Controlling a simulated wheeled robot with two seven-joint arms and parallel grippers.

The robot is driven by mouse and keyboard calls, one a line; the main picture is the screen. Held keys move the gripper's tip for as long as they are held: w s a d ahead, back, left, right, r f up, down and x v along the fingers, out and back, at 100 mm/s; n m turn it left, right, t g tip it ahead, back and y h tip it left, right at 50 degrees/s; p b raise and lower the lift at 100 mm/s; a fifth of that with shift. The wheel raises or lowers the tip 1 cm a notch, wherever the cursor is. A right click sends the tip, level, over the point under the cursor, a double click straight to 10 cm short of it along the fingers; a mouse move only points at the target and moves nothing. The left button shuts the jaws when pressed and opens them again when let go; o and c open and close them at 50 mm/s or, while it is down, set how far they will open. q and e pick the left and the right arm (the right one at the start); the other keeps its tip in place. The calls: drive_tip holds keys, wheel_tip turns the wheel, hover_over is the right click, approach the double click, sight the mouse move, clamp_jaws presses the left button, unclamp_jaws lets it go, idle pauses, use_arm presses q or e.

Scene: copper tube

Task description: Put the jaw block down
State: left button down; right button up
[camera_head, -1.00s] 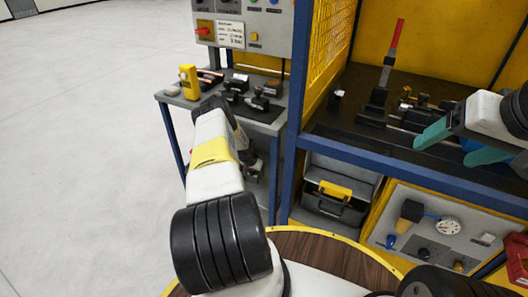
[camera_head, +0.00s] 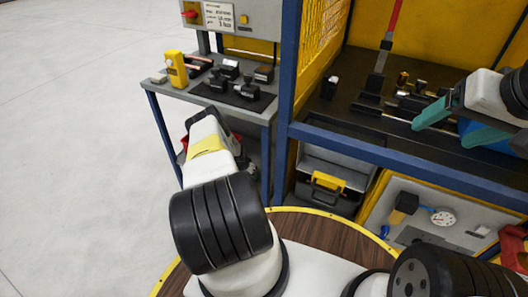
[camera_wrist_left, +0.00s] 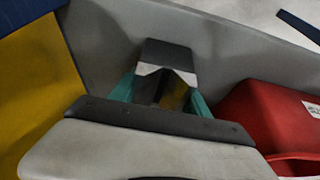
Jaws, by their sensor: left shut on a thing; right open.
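My left gripper (camera_wrist_left: 160,92) shows in the left wrist view, its teal fingers shut on a dark jaw block (camera_wrist_left: 167,80) with a pale band across it. In the head view my left forearm hides this gripper and the block; the wrist is below and in front of the grey side table (camera_head: 190,93). My right gripper (camera_head: 452,130) is open at the right of the head view, teal fingers spread, at the dark workbench (camera_head: 345,112). What lies between its fingers is hard to tell.
A red bin (camera_wrist_left: 270,120) is close to the right of my left gripper. Several dark blocks (camera_head: 240,88) and a yellow device (camera_head: 176,68) stand on the side table. A blue post (camera_head: 283,110) separates it from the workbench. A toolbox (camera_head: 325,180) sits below the bench.

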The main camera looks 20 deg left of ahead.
use_arm(q)
drive_tip(key=shift+w, duration=0.1)
drive_tip(key=c, duration=0.5)
unclamp_jaws()
drive_tip(key=shift+f, duration=0.15)
drive_tip(key=shift+r, duration=0.3)
drive_tip(key=v, duration=1.2)
drive_tip(key=shift+f, duration=0.1)
